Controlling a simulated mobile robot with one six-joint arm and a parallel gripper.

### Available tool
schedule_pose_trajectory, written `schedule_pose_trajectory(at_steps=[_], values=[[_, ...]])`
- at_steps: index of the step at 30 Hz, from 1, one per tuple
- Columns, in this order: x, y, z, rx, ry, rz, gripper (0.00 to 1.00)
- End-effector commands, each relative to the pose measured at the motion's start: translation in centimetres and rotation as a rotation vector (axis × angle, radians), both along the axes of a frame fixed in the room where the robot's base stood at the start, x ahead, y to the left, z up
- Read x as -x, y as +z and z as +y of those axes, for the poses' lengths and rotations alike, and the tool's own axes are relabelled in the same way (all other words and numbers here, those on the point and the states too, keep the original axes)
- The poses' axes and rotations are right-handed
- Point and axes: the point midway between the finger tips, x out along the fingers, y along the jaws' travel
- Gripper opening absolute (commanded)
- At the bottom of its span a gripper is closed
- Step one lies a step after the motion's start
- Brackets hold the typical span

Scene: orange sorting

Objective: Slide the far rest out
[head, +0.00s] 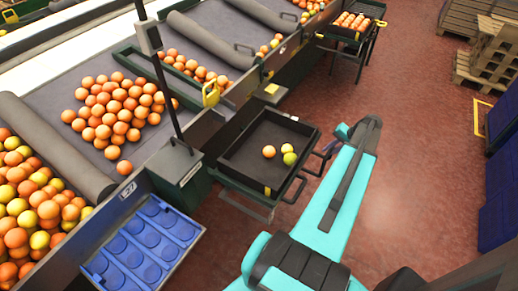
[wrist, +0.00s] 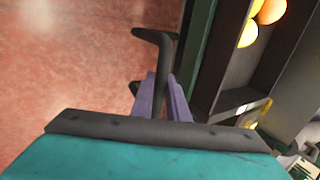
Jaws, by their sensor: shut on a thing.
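My gripper (head: 325,152) is at the right side of the dark crate (head: 228,176), near its far corner. In the wrist view my gripper's purple fingers (wrist: 166,98) are shut on a dark bar with a bent end (wrist: 155,36), which appears to be the far rest's handle. The fingers hide part of it. In the head view the far rest is mostly hidden by the crate and my gripper. The near rest (head: 294,190) sticks out at the crate's near right corner. I cannot tell how far out the far rest is.
The sorting table with a heap of oranges (head: 118,108) is on the left. A blue tray (head: 147,243) stands at the near left. The red floor (head: 420,150) to the right is clear.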

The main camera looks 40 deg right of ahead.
Motion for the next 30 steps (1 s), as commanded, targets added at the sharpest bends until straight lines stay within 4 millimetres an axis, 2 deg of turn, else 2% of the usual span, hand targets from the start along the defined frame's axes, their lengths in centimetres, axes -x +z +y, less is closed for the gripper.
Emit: schedule_pose_trajectory(at_steps=[1,20,21,26,27,30], values=[[0.1,0.5,-0.5,0.008,-0.007,-0.007,0.0],[2.0,0.6,-1.2,0.01,-0.007,-0.008,0.0],[2.1,0.5,-1.2,0.01,-0.007,-0.008,0.16],[2.1,0.4,-1.0,0.006,-0.004,-0.006,0.43],[2.1,0.4,-1.0,0.006,-0.004,-0.005,0.47],[2.1,0.3,-0.9,0.004,-0.003,-0.003,0.47]])
